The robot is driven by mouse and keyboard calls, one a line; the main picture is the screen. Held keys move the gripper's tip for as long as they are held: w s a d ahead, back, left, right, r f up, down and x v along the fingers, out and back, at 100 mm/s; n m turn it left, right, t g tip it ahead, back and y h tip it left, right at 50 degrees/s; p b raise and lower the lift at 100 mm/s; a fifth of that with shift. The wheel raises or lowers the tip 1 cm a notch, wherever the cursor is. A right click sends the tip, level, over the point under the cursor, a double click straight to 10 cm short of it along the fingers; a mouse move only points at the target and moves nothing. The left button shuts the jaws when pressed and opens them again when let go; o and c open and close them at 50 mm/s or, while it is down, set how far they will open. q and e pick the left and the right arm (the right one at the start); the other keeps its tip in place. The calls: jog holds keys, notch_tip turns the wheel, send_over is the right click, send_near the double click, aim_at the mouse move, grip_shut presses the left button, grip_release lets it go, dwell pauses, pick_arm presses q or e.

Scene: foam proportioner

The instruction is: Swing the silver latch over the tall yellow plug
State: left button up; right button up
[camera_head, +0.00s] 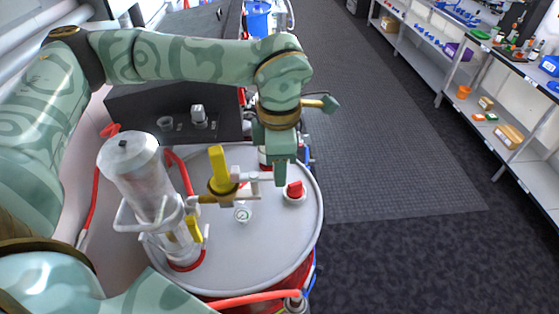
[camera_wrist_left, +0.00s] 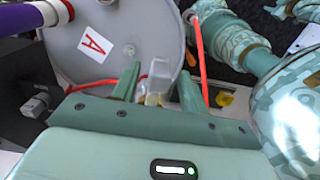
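The tall yellow plug (camera_head: 217,166) stands upright on the fitting above the grey drum lid. A short silver bar (camera_head: 252,177), which looks like the latch, lies to the right of the plug, apart from its yellow top. My left gripper (camera_head: 281,173) points down at the right end of this bar. In the left wrist view its two fingers (camera_wrist_left: 158,84) are spread, with a pale, see-through or silver piece (camera_wrist_left: 157,75) between them. I cannot tell whether they touch it. My right gripper is not in view.
A clear cylinder (camera_head: 143,182) with pipework stands left of the plug. A red-capped fitting (camera_head: 295,190) and a small gauge (camera_head: 242,214) sit on the drum lid (camera_head: 250,262). Red hoses (camera_head: 246,299) run around the drum. Open floor and shelves lie to the right.

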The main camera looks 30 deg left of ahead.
pick_arm(q)
notch_tip(320, 180, up, 16)
jog(key=b, duration=0.1)
jog(key=shift+r, duration=0.2)
jog(key=shift+f, duration=0.1)
dwell(0.5)
